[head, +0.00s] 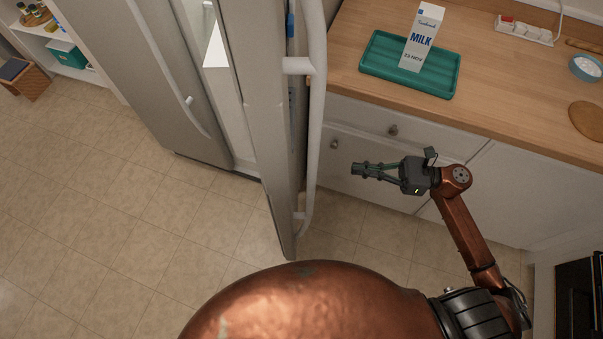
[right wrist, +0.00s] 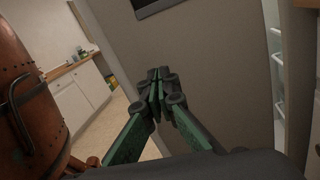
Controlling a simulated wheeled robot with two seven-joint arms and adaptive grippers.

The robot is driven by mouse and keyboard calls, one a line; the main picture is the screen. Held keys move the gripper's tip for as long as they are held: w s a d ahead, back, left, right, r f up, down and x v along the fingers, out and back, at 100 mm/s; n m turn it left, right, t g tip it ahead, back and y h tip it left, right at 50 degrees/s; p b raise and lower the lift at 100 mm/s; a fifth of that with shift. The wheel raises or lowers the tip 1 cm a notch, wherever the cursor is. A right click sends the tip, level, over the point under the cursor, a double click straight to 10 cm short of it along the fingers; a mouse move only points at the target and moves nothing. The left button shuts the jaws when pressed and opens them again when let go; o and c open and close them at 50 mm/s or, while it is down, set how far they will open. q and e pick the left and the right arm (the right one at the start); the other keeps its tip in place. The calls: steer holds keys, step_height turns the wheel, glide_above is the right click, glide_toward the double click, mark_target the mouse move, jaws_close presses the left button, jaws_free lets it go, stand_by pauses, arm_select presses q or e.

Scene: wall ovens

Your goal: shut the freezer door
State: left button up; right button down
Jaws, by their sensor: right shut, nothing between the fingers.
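The freezer door (head: 262,120) is a tall grey door standing open, seen nearly edge-on in the head view. Its long pale vertical handle (head: 314,110) is on its right side. Left of the door, part of the pale interior (head: 224,100) shows through the gap. My right gripper (head: 355,169) is to the right of the door and handle, apart from them, with its fingers pointing left. It is shut and empty. In the right wrist view its fingertips (right wrist: 155,75) meet in front of a grey panel (right wrist: 205,60); contact is not visible. My left gripper is not in view.
A second grey door (head: 150,75) is left of the opening. A wooden counter (head: 490,75) at right bears a green tray (head: 375,80) with a milk carton (head: 422,40). Drawers and cabinets (head: 375,150) are below. Tiled floor (head: 130,220) at left is clear.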

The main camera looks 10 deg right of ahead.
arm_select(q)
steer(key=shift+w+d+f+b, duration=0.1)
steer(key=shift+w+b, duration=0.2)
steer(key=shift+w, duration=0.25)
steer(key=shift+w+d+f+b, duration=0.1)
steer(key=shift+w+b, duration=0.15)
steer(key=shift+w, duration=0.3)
arm_select(e)
steer(key=w+a+n+g, duration=0.1)
steer(key=a+n+g, duration=0.1)
steer(key=a, duration=1.3)
steer(key=shift+w+r+n, duration=0.2)
steer(key=shift+w+n, duration=0.05)
steer(key=shift+n, duration=0.05)
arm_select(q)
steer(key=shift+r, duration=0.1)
arm_select(e)
steer(key=shift+a, duration=0.15)
